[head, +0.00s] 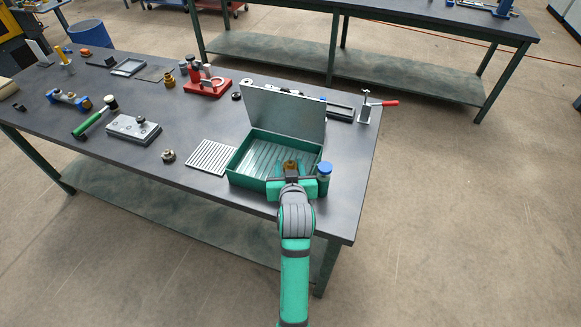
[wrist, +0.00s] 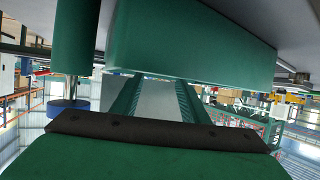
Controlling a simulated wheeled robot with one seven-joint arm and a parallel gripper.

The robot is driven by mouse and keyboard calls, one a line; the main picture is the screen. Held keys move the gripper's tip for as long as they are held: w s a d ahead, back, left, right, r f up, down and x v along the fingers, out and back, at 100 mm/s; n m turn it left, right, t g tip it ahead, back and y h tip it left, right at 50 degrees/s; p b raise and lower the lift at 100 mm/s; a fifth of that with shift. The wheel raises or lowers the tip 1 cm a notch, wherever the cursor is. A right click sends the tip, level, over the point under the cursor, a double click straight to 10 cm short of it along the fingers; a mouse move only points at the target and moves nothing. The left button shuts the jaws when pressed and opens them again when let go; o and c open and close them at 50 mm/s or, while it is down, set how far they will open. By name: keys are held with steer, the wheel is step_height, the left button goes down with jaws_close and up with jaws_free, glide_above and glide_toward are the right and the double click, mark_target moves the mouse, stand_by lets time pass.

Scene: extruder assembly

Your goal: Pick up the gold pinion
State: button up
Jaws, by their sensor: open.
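A small gold round part, which looks like the gold pinion (head: 290,166), shows in the head view just beyond my gripper, at the near side of the open green box (head: 246,165). My gripper (head: 291,177) is open at the box's near wall. I cannot tell whether the part lies between the fingers or beyond them. The wrist view appears upside down; the green box wall (wrist: 195,45) fills its top and my gripper (wrist: 158,100) has its fingers apart. I make out no gold part there.
A blue-capped bottle (head: 324,178) stands close right of my gripper; its blue cap also shows in the wrist view (wrist: 68,110). The box's grey lid (head: 284,112) stands raised behind. A slotted plate (head: 211,157) lies left of the box. Other gold parts (head: 169,80) are farther back.

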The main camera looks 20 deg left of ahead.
mark_target(290, 161)
steer(key=w+f, duration=0.1)
steer(key=w, duration=0.1)
steer(key=w+a+f, duration=0.1)
steer(key=w, duration=0.1)
steer(key=shift+f, duration=0.4)
steer(key=shift+r, duration=0.1)
steer(key=c, duration=0.9)
steer(key=shift+r, duration=0.1)
